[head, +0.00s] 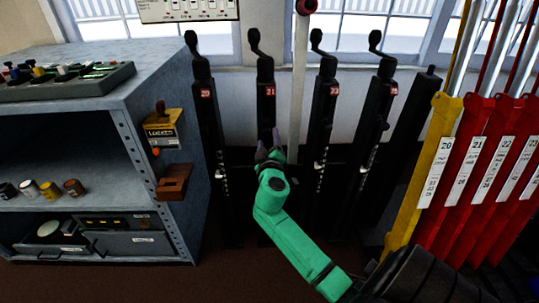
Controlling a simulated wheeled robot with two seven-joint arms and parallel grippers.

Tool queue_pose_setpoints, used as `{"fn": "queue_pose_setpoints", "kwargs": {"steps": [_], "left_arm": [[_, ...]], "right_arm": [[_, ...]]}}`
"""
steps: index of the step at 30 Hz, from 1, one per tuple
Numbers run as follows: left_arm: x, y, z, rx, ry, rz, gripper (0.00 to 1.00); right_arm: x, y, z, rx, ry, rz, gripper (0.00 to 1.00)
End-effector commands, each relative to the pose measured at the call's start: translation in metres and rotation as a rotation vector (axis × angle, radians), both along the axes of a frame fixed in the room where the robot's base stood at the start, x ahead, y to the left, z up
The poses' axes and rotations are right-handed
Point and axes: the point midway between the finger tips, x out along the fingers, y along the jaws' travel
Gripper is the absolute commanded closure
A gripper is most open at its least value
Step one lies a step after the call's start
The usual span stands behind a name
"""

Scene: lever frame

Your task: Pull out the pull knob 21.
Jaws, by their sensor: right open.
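The black post with the red label 21 (267,110) stands second from the left in the row, with a crank handle on top. My right gripper (269,148) is at the front of this post, well below the label. Its purple fingers are open and point up toward the post. Pull knob 21 is not clearly visible; a small dark piece shows between the fingers, but I cannot tell whether it is the knob or whether the fingers touch it. My green right wrist covers the lower part of the post. My left gripper is not in view.
Post 20 (208,120) stands to the left and another labelled post (323,120) to the right. A pale vertical pole (299,80) rises just right of post 21. A grey shelf cabinet (150,85) is on the left. Red and yellow levers (455,150) stand on the right.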

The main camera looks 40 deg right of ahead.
Motion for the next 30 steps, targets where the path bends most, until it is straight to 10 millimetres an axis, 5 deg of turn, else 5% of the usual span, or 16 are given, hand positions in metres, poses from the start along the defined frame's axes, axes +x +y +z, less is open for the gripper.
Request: {"fn": "queue_pose_setpoints", "kwargs": {"steps": [6, 12, 30], "left_arm": [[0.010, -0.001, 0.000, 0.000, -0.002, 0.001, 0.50], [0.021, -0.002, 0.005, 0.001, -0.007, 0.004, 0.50], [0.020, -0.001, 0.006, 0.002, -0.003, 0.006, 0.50]], "right_arm": [[-0.049, 0.036, -0.003, 0.004, 0.003, -0.001, 0.34], [-0.077, 0.057, -0.002, 0.001, 0.002, -0.002, 0.34], [-0.079, 0.060, -0.003, 0.003, 0.007, 0.000, 0.34]]}}
